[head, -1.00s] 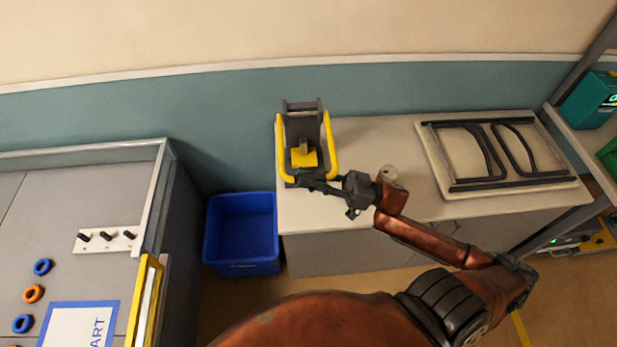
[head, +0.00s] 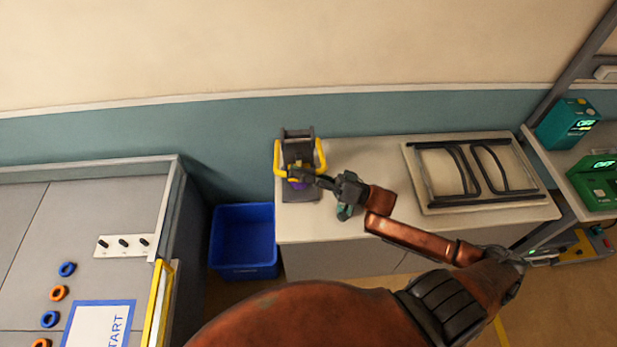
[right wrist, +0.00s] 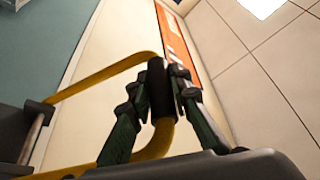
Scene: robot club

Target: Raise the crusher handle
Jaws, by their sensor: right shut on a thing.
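The crusher (head: 297,133) stands at the left end of the white-topped cabinet, a dark frame with a yellow U-shaped handle (head: 321,157). The handle sticks out from the frame toward me. My right gripper (head: 303,176) is at its front bar. In the right wrist view, the dark green fingers (right wrist: 160,90) are shut around the black grip (right wrist: 157,72) of the yellow handle (right wrist: 95,78). A small purple patch (head: 298,186) shows low in the crusher, partly hidden by the gripper; I cannot tell its shape. My left gripper is not in view.
A blue bin (head: 243,240) stands on the floor left of the cabinet (head: 390,155). A board with black rails (head: 475,203) lies on the cabinet's right side. A grey table (head: 130,200) with rings is at left. Green and teal devices (head: 567,124) sit on shelves at right.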

